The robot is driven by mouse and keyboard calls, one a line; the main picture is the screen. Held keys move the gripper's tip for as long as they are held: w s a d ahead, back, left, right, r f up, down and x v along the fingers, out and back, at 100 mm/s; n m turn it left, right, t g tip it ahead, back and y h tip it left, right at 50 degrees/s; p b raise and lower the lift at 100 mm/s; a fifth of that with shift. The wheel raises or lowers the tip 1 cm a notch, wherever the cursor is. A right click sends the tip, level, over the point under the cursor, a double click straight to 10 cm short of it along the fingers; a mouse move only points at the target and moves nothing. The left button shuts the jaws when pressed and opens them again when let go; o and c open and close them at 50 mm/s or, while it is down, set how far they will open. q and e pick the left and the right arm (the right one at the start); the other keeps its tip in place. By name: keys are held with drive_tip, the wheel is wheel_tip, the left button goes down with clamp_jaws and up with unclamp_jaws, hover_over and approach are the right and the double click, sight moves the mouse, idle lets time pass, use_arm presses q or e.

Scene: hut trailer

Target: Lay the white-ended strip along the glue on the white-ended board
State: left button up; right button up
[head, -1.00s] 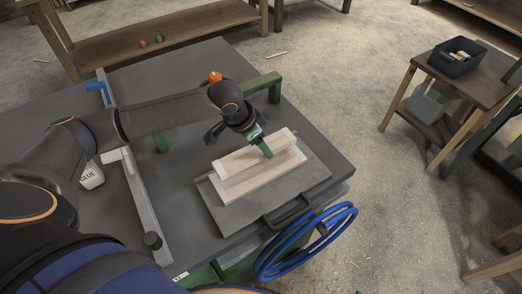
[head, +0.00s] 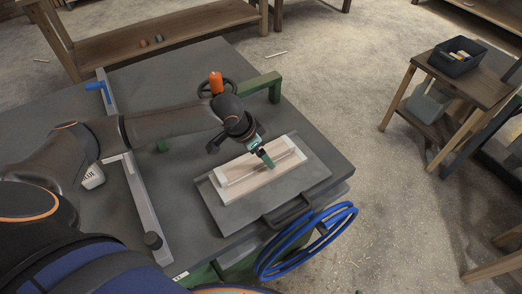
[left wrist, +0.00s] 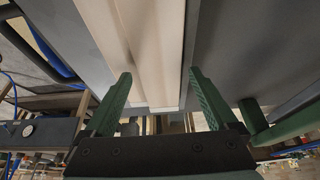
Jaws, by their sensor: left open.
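The white-ended board (head: 262,181) lies on a grey plate near the table's front right corner. The pale strip appears to lie lengthwise on the board, its edge showing as a long line; the two are hard to tell apart. In the left wrist view the pale wood (left wrist: 150,45) shows two long parallel faces with a step between them. My left gripper (head: 266,161) is open, its fingers reaching down at the wood. In the wrist view its fingers (left wrist: 162,88) stand apart on either side of the wood's end. The glue is not clearly visible. My right gripper is not in view.
An orange-topped item (head: 215,82) and a green bar (head: 262,82) are behind my gripper. A blue hose (head: 300,245) hangs at the table's front edge.

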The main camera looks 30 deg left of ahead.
sight(247, 162)
use_arm(q)
drive_tip(key=shift+r, duration=0.1)
drive_tip(key=p+v, duration=0.1)
drive_tip(key=v, duration=1.1)
